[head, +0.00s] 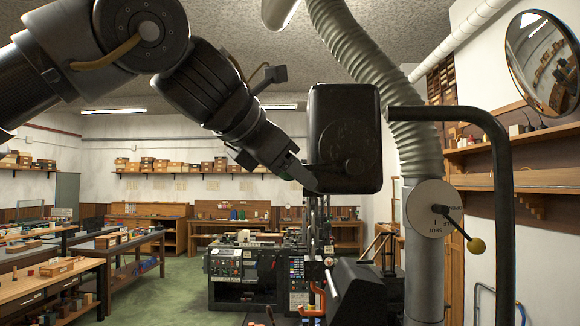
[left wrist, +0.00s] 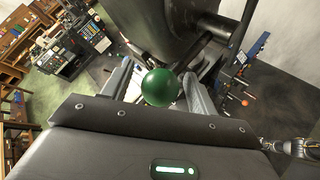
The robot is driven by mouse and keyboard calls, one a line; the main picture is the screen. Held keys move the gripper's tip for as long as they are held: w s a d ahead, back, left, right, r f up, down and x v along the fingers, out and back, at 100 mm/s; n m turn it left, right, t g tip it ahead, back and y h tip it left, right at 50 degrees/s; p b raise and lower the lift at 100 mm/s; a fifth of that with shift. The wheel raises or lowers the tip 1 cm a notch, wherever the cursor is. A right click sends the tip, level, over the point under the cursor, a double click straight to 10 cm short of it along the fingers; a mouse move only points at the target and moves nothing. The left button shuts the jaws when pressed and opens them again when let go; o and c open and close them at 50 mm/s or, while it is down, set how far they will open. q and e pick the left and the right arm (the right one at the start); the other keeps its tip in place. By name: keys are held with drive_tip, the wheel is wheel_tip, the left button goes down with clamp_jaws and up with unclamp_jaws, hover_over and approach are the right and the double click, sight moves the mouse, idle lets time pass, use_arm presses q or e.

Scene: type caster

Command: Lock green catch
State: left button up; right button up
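The green catch shows in the left wrist view as a round, glossy green knob (left wrist: 161,87). It sits between the two fingers of my left gripper (left wrist: 158,84), with a finger on each side and what looks like a narrow gap at the left. In the head view my left gripper (head: 303,176) is at the lower left of a black rounded housing (head: 343,130), and the green knob is hidden there. Part of what looks like my right arm shows at the right edge of the left wrist view; its fingers are not clear.
A thick grey ribbed hose (head: 360,60) hangs right of the housing. A grey post with a yellow-knobbed lever (head: 476,245) and a bent black pipe (head: 503,200) stand at the right. Benches (head: 50,280) and a machine (head: 245,272) are further back.

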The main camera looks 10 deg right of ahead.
use_arm(q)
drive_tip(key=shift+a, duration=0.15)
drive_tip(key=b+v, duration=0.2)
drive_tip(key=v, duration=0.8)
drive_tip(key=shift+s+b, duration=0.25)
drive_tip(key=shift+b, duration=0.05)
drive_tip(key=shift+a+r, duration=0.15)
drive_tip(key=shift+r, duration=0.05)
